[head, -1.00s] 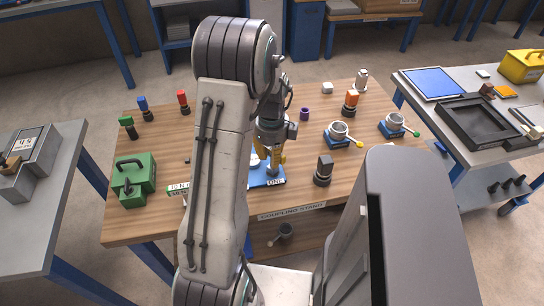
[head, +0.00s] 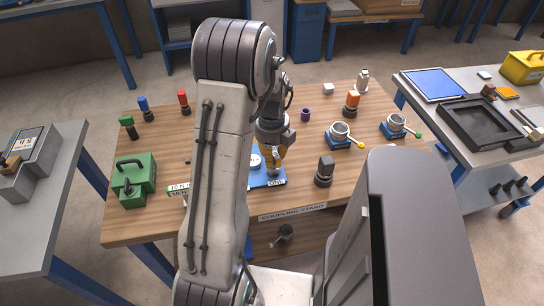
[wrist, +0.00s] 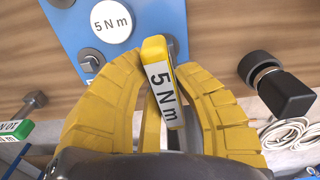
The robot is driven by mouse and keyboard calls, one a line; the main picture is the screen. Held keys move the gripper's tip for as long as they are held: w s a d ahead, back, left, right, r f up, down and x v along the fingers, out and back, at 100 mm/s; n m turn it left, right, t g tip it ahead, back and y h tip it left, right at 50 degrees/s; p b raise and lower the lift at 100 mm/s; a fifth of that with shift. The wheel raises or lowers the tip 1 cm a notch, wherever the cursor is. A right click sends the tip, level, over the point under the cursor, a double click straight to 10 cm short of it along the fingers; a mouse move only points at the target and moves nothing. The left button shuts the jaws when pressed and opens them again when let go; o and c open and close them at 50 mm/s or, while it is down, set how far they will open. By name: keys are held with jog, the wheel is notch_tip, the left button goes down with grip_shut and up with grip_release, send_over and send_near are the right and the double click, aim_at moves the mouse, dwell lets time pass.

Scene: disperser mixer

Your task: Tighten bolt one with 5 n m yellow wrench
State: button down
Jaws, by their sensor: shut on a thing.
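My gripper (head: 272,160) is over the blue plate (head: 258,182) on the wooden table, beside a "ONE" label (head: 276,183). In the wrist view its yellow fingers (wrist: 160,100) are shut on the yellow wrench (wrist: 157,52), whose white face reads "5 N m". The blue plate (wrist: 62,30) shows a round white "5 N m" disc (wrist: 110,21) and a grey bolt-like head (wrist: 91,60) left of the wrench. I cannot tell which bolt that is. The wrench's lower end and what lies beneath it are hidden.
A black square-headed part (head: 324,170) stands right of the plate. A green case (head: 133,180) sits at the left. Green, blue and red knobs, and two grey cups on blue bases (head: 340,134), stand around the table. A large grey cabinet (head: 410,230) is in front right.

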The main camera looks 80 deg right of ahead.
jog(key=shift+a+f, duration=0.1)
jog(key=shift+f, duration=0.05)
jog(key=c, duration=1)
grip_release()
jog(key=shift+o, duration=0.2)
jog(key=shift+r, duration=0.2)
jog(key=shift+r+p, duration=1.7)
jog(key=shift+r, duration=0.5)
jog(key=n, duration=0.4)
jog(key=n+b, duration=0.1)
jog(key=n, duration=0.3)
jog(key=shift+n, duration=0.4)
